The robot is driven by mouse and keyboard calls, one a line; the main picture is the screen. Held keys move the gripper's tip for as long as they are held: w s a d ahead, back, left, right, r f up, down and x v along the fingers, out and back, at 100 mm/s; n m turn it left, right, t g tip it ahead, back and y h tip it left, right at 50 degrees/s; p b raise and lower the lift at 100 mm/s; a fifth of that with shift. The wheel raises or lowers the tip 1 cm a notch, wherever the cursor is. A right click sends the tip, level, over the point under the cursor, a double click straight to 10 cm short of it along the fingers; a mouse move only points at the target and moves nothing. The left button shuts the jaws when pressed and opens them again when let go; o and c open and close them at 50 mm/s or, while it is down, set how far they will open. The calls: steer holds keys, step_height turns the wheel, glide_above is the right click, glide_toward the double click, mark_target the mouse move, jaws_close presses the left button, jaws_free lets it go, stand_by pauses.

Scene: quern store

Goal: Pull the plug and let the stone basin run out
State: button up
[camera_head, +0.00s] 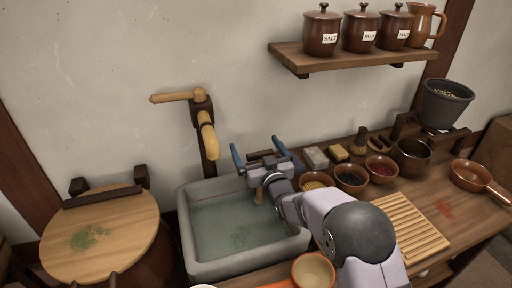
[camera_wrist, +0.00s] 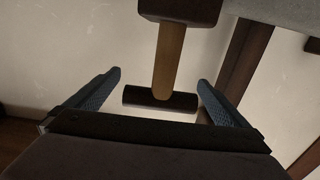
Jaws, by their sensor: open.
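The grey stone basin (camera_head: 245,263) holds greenish, murky water (camera_head: 220,222) with green flecks. My gripper (camera_head: 257,147) is over the basin's back right part, its blue fingers apart. Below it, a short tan wooden shaft (camera_head: 259,195) stands over the water, probably the plug's handle; its lower end is unclear. In the wrist view, a tan shaft (camera_wrist: 169,60) ends in a dark crossbar (camera_wrist: 160,99) that lies across the space between the open fingers of my gripper (camera_wrist: 159,78). The shaft's other end meets a dark block (camera_wrist: 178,10). I cannot see any finger contact. The drain is hidden.
A wall tap (camera_head: 207,135) with a wooden lever rises behind the basin. A round wooden lid (camera_head: 105,225) is at left. To the right, the counter carries bowls (camera_head: 351,177), a slatted board (camera_head: 408,226) and a pan (camera_head: 468,174). A jar shelf (camera_head: 355,55) hangs above.

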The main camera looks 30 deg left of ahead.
steer(key=c, duration=1.5)
steer(key=shift+r+p, duration=0.5)
steer(key=shift+r, duration=1.7)
steer(key=o, duration=1.5)
steer(key=shift+r, duration=0.1)
steer(key=shift+f, duration=0.25)
steer(key=b+v, duration=0.1)
steer(key=v, duration=0.6)
steer(key=shift+s+d+r, duration=0.1)
steer(key=shift+d+r, duration=0.05)
steer(key=shift+r, duration=0.05)
